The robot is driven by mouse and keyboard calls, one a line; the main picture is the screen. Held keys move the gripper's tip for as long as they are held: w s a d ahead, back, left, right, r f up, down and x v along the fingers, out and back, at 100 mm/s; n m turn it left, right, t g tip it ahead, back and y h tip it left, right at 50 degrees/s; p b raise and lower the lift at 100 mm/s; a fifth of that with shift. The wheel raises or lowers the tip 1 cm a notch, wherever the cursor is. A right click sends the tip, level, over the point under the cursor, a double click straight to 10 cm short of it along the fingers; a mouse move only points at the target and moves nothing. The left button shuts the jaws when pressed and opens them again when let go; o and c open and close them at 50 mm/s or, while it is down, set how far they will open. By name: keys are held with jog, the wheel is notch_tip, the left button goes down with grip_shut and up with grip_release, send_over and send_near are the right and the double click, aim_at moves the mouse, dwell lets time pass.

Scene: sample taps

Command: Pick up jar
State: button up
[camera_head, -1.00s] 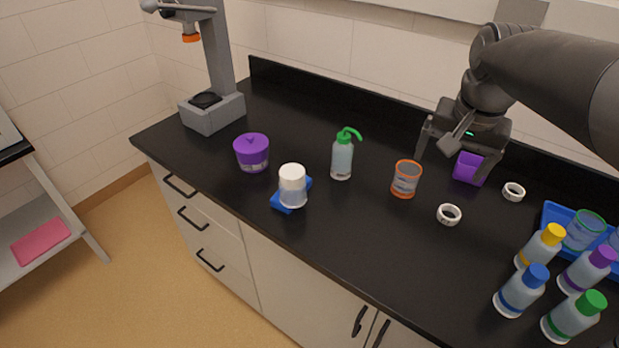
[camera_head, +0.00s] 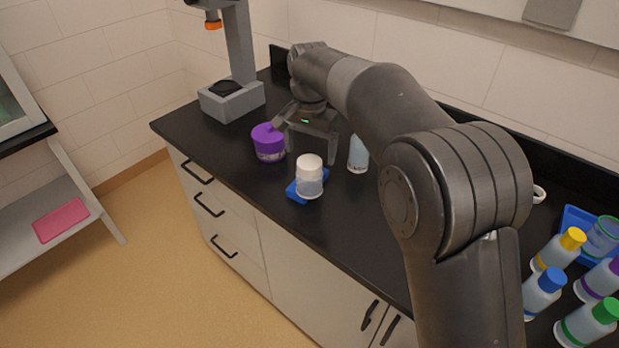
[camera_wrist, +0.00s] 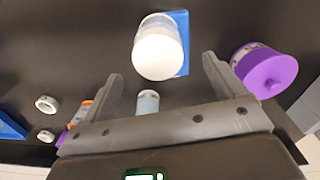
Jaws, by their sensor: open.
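A clear jar with a white lid (camera_head: 309,172) stands upright on a small blue pad (camera_head: 293,191) near the front of the black counter. In the wrist view the white-lidded jar (camera_wrist: 158,52) lies ahead of my gripper, roughly between the lines of the two fingers. A purple-lidded pot (camera_head: 268,143) stands to its left; in the wrist view this pot (camera_wrist: 265,70) is on the right, beyond one finger. My gripper (camera_head: 306,148) is open and empty, behind and above the white-lidded jar, beside the purple-lidded pot. The fingers (camera_wrist: 163,70) hold nothing.
A grey stand (camera_head: 232,100) is at the back left. Several capped bottles (camera_head: 558,250) and a blue tray (camera_head: 571,219) are at the right. The front counter left of centre is clear.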

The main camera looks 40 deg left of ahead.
aim_at(310, 161)
notch_tip(310, 161, down, 4)
jog(key=shift+r, duration=0.2)
jog(key=shift+s+d+f, duration=0.1)
jog(key=shift+s+f, duration=0.05)
jog(key=shift+f, duration=0.75)
jog(key=shift+s+d+f, duration=0.1)
jog(key=shift+s+f, duration=0.1)
jog(key=shift+f, duration=0.75)
jog(key=shift+s+f, duration=0.15)
jog(key=shift+f, duration=0.75)
jog(key=shift+c, duration=0.2)
jog(key=c, duration=1.1)
jog(key=shift+c, duration=0.2)
jog(key=shift+r, duration=0.1)
